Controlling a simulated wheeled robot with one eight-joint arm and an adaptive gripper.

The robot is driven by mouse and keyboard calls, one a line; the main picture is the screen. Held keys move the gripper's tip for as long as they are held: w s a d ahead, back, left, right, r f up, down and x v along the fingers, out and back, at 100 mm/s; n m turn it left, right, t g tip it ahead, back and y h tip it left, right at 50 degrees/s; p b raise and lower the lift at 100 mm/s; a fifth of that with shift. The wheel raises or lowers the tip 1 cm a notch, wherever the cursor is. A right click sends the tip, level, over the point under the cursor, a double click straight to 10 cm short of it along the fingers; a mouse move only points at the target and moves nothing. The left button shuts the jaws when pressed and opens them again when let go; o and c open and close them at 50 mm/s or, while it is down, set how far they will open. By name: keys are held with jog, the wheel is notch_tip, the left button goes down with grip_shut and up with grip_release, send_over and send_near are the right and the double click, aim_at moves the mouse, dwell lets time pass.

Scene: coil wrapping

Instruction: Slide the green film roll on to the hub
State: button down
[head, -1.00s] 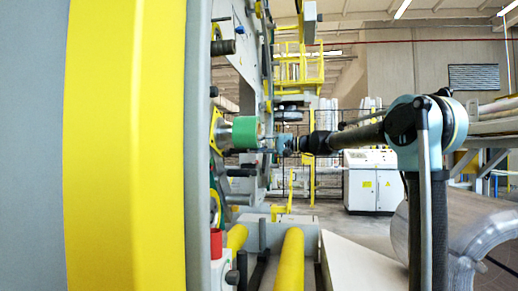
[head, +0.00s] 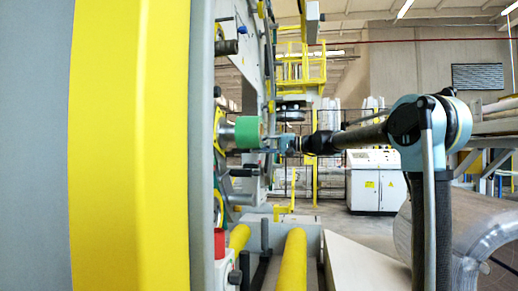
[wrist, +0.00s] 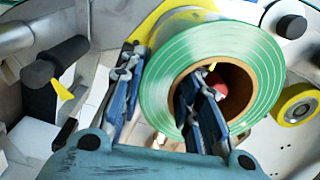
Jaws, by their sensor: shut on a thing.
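The green film roll (head: 249,131) is held sideways at the end of my gripper (head: 272,142). In the wrist view the roll (wrist: 262,65) faces me with its brown cardboard core open. My gripper (wrist: 163,100) has one finger outside the roll at its left and the other inside the core, so it is shut on the roll's wall. The silvery hub (head: 227,133) shows to the left of the roll in the head view, in line with it. Whether the hub's end is inside the core is hidden. A red spot shows deep in the core.
The machine's grey and yellow panel (head: 130,150) fills the left. Black pegs stick out near the roll, one (wrist: 55,60) at left in the wrist view. A yellow roller (wrist: 297,105) sits at right there. A yellow rail (head: 293,262) lies below.

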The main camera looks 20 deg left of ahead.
jog(key=shift+d, duration=0.65)
jog(key=shift+d, duration=0.3)
jog(key=shift+d, duration=0.35)
jog(key=shift+w+d, duration=0.1)
jog(key=shift+d, duration=0.6)
jog(key=shift+d, duration=0.35)
jog(key=shift+d, duration=0.35)
jog(key=shift+w+d, duration=0.1)
jog(key=shift+d, duration=0.55)
jog(key=shift+d, duration=0.35)
jog(key=shift+d, duration=0.35)
